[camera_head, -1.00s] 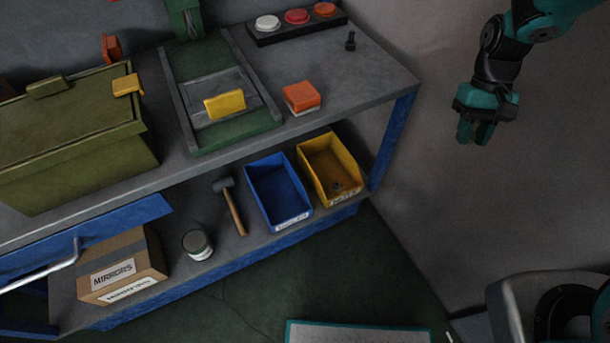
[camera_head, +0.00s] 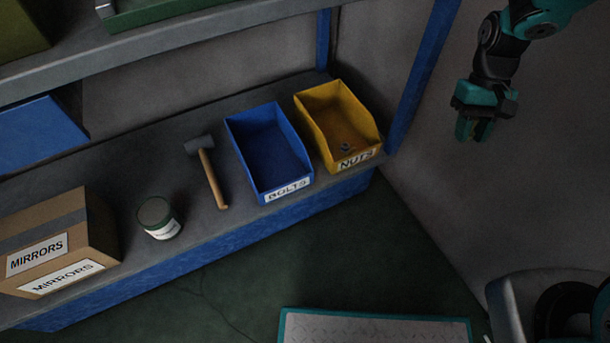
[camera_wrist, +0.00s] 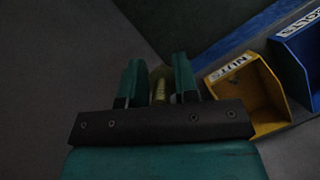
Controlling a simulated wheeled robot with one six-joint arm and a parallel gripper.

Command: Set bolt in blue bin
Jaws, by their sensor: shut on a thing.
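The blue bin (camera_head: 268,157), labelled BOLTS, stands on the lower shelf and looks empty. It also shows in part at the right edge of the wrist view (camera_wrist: 289,62). My gripper (camera_head: 470,132) hangs in front of the wall, to the right of the shelf and apart from the bins. In the wrist view my gripper (camera_wrist: 158,80) is shut on a brass-coloured bolt (camera_wrist: 160,90) between its two teal fingers. The bolt's far end is dim, and in the head view the fingers mostly hide it.
A yellow bin (camera_head: 365,153), labelled NUTS, stands right of the blue bin with a small nut inside. The upper shelf (camera_head: 195,35) overhangs behind. A blue post (camera_head: 418,85) is at right.

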